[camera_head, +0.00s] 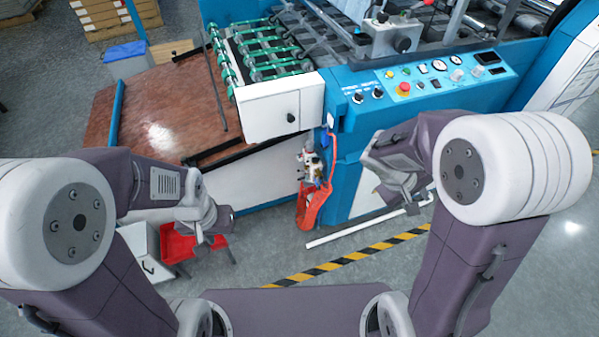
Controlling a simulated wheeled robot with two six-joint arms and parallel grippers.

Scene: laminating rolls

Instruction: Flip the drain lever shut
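I cannot make out a drain lever for certain. A cluster of small white and dark fittings (312,164) sits on the front of the blue laminating machine (345,185), below the white box. An orange-red looped part (312,207) hangs under it. My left gripper (222,226) is left of this cluster and apart from it, low above a red stool. My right gripper (412,200) is to the right, in front of the blue machine's front panel, partly hidden by its own wrist. Neither gripper visibly holds anything, and their fingers are too small to read.
A control panel (425,80) with a red button (404,88) tops the blue machine. A red stool (180,243) and a white box (146,250) stand at lower left. A brown board (155,110) lies further back. Yellow-black tape (345,262) crosses the open floor.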

